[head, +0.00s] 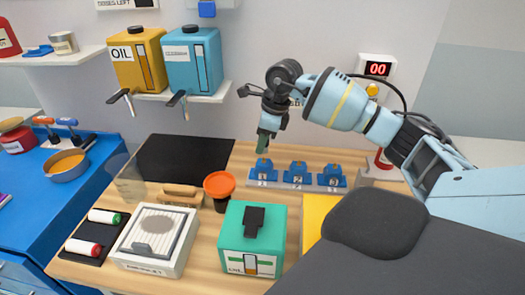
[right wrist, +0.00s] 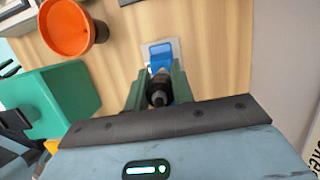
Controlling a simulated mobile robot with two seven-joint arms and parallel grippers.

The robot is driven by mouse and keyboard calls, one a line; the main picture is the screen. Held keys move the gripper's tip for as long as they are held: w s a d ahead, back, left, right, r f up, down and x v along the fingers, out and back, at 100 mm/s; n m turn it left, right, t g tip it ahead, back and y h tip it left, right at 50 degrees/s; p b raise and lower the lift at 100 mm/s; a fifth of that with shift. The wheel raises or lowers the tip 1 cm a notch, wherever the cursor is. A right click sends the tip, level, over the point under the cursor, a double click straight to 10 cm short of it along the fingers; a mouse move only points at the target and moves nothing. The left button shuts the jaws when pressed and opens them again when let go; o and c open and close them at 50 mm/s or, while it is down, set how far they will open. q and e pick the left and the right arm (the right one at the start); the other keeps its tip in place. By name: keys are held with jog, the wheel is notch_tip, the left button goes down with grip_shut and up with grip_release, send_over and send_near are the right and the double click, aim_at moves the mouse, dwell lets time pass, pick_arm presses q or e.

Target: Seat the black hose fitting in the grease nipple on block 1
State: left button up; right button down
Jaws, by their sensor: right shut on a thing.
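My right gripper (head: 264,143) points down over the leftmost of the blue blocks. It is shut on the black hose fitting (right wrist: 158,91), which shows between the green fingers in the right wrist view. In the head view the fingers hide the fitting. The leftmost blue block (head: 262,174) stands just below the fingertips; a blue block (right wrist: 160,56) also shows just past the fitting in the right wrist view. Two more blue blocks, a middle one (head: 297,174) and a right one (head: 331,178), stand beside it. Their number labels are too small to read surely. I cannot tell whether the fitting touches a nipple.
An orange-red funnel-like cup (head: 219,185) and a teal box (head: 251,238) stand in front of the blocks. A white ribbed unit (head: 155,238) is at left. A black cable passes behind my right arm.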

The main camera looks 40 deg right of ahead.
aim_at(262, 162)
jog(key=shift+f, duration=1.75)
jog(key=shift+f, duration=0.1)
jog(key=c, duration=1.2)
grip_release()
jog(key=v, duration=1.2)
